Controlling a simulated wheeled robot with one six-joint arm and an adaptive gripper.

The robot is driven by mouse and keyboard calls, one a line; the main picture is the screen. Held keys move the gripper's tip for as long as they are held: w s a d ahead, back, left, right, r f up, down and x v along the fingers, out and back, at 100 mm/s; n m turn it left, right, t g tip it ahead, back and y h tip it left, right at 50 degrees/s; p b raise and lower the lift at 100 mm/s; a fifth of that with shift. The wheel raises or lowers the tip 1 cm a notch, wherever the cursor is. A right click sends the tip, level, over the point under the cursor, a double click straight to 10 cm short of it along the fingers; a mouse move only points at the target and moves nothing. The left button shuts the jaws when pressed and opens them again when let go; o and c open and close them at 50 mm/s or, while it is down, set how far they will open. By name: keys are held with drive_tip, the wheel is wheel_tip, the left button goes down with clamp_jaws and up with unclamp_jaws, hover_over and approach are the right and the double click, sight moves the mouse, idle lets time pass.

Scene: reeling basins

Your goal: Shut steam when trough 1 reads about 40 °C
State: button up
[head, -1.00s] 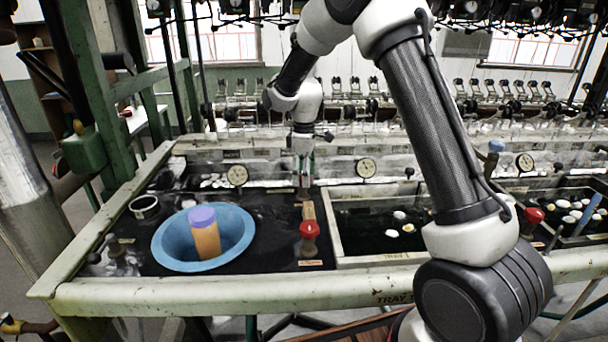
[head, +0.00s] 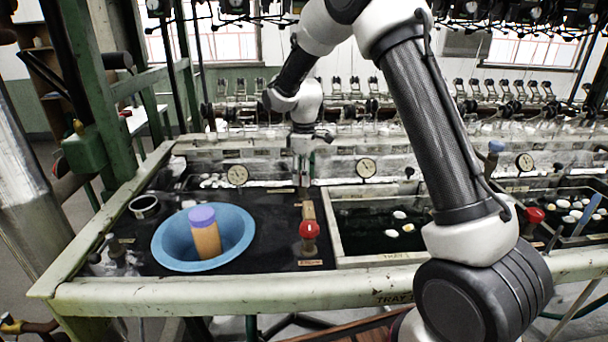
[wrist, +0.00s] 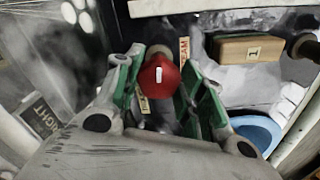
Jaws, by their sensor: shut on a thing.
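My gripper (head: 303,186) points down at the back of the left trough and hides the valve under it in the head view. In the wrist view its green-padded fingers (wrist: 160,100) stand on both sides of a red steam valve knob (wrist: 158,77) with a white mark, shut on it. A label reading STEAM (wrist: 184,65) lies beside the knob. Round dial gauges stand along the back: one left (head: 237,175), one in the middle (head: 366,168). Their needles are too small to read.
A wooden block marked 1 (wrist: 252,50) lies close beside the knob. A second red-topped valve (head: 308,230) stands in front. A blue basin (head: 168,246) holds an orange container with a purple top (head: 204,230). Several pale cocoons (head: 400,215) float in the trough to the right.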

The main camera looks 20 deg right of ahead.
drive_tip(key=m, duration=0.4)
drive_tip(key=shift+s+a+m, duration=0.1)
drive_tip(key=shift+a+m, duration=0.05)
drive_tip(key=shift+m, duration=1.75)
drive_tip(key=o, duration=1)
wheel_tip(320, 180, up, 12)
